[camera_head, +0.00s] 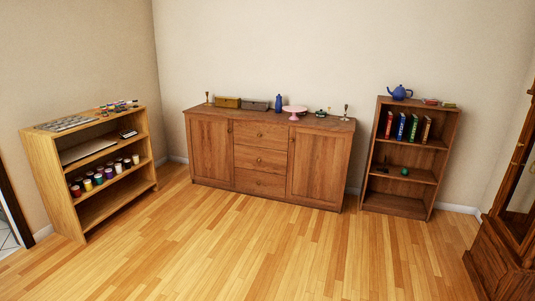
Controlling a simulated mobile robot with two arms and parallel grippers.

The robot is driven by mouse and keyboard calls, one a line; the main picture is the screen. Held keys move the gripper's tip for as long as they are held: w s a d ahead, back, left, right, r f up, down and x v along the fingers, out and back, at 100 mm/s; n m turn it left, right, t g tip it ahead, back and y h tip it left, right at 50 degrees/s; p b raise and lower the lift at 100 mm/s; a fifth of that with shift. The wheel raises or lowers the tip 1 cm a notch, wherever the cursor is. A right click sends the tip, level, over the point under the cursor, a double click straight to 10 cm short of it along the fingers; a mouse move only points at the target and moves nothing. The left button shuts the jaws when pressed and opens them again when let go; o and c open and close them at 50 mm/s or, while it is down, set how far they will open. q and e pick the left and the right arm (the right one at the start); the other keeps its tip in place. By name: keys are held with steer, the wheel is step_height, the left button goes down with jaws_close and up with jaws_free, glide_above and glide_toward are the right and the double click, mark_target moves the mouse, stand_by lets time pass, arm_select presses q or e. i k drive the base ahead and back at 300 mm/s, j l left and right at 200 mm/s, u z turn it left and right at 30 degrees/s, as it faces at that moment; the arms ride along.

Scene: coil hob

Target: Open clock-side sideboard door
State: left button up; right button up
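The wooden sideboard (258,158) stands against the back wall in the middle of the view. Its right door (318,168), on the side of the tall clock, is shut. A small dark handle seems to show near that door's upper left edge. The left door (210,150) is shut too, with drawers between the doors. The clock (507,232) is a dark wooden case cut off by the right edge of the view. Neither of my grippers is in view.
The wooden floor (245,245) before the sideboard is clear. A bookshelf (403,206) with books and a blue teapot (399,92) stands right of it. A low shelf (62,195) with paint jars stands left. A pink cake stand (294,109) and several small items top the sideboard.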

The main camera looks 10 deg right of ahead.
mark_target(319, 159)
steer(key=i+l+z, duration=0.35)
steer(key=i, duration=0.7)
steer(key=i+z, duration=0.3)
steer(key=i, duration=0.75)
